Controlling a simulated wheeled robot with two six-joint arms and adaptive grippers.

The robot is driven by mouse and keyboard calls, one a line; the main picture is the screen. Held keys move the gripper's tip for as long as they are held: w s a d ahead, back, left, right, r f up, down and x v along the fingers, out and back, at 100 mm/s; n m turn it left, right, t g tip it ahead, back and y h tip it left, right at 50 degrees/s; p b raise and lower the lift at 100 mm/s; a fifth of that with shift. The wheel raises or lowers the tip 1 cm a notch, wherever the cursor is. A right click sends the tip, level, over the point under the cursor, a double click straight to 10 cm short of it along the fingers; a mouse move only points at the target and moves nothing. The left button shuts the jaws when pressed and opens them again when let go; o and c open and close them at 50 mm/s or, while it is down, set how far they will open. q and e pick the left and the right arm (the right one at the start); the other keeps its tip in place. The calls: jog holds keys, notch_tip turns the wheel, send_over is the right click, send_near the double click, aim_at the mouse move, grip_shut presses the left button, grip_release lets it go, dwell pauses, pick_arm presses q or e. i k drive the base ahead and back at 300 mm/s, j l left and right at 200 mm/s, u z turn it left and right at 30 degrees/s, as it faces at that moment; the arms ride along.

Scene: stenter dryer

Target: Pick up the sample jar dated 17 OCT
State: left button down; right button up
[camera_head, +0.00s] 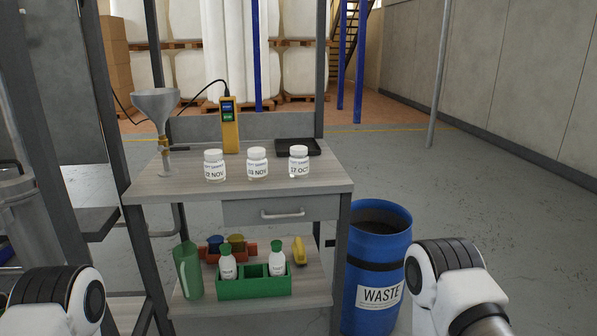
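Three white sample jars stand upright in a row on the grey bench top (330,183). The jar labelled 17 OCT (299,161) is the right one, just in front of a black tray. The middle jar (257,163) has a label ending in NOV; its day number is hard to read. The left jar (214,165) reads 12 NOV or similar. Parts of my two arms show low at the left and right edges. Neither gripper is in view, and nothing of mine touches the jars.
A blue WASTE drum (376,270) stands right of the bench. The lower shelf holds a green bottle caddy (253,288) and a green jug (188,270). Floor at the right is clear.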

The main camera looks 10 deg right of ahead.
aim_at(298, 158)
jog(key=i+l+z, duration=0.15)
jog(key=i+l, duration=0.2)
jog(key=l, duration=0.15)
jog(key=i+l+z, duration=0.15)
jog(key=i+l, duration=0.15)
jog(key=l, duration=0.1)
